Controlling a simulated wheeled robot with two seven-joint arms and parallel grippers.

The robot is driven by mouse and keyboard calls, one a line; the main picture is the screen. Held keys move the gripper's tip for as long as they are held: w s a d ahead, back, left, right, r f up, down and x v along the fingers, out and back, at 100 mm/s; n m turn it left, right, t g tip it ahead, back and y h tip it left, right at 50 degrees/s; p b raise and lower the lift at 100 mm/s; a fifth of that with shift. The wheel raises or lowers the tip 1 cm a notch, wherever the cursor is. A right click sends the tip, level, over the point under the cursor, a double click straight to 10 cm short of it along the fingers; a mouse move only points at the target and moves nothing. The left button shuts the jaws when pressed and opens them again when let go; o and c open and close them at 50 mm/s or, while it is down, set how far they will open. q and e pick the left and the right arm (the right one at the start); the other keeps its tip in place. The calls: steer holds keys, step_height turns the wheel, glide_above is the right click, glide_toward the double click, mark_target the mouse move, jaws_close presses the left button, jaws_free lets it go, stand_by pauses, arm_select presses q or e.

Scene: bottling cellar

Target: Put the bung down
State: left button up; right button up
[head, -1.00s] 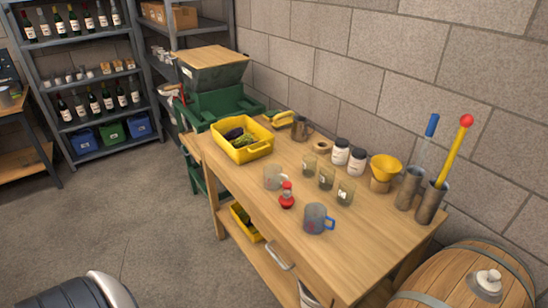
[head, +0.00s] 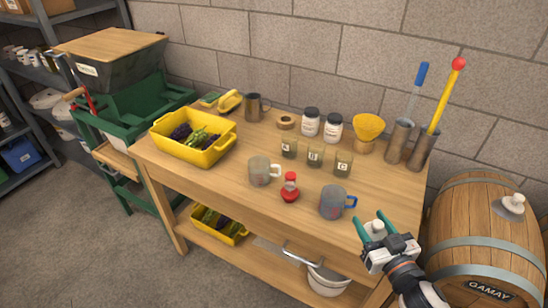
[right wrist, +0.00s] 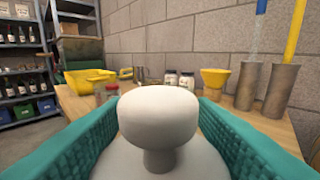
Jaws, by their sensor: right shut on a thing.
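My right gripper (head: 375,228), with teal fingers, is shut on a pale grey bung (head: 376,227) above the workbench's front right corner. In the right wrist view, the bung (right wrist: 158,115) has a rounded knob, a narrow neck and a broad base, and sits between the two fingers (right wrist: 158,125). The wooden workbench (head: 235,188) has bare top around its right end. A similar pale stopper (head: 509,204) sits on top of the barrel (head: 485,235) at the right. My left gripper is not in view.
Near the gripper are a grey mug with blue handle (head: 332,203) and a red-capped shaker (head: 290,188). A yellow crate (head: 185,150) is at left.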

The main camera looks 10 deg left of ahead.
steer(key=shift+w+d+b, duration=0.6)
steer(key=shift+w+d, duration=1.35)
steer(key=shift+w, duration=1.7)
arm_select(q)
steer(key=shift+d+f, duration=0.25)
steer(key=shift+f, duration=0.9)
arm_select(e)
steer(key=shift+y, duration=0.3)
step_height(320, 180, down, 10)
steer(key=shift+f, duration=0.1)
arm_select(q)
steer(key=shift+b, duration=0.3)
arm_select(e)
steer(key=o, duration=1)
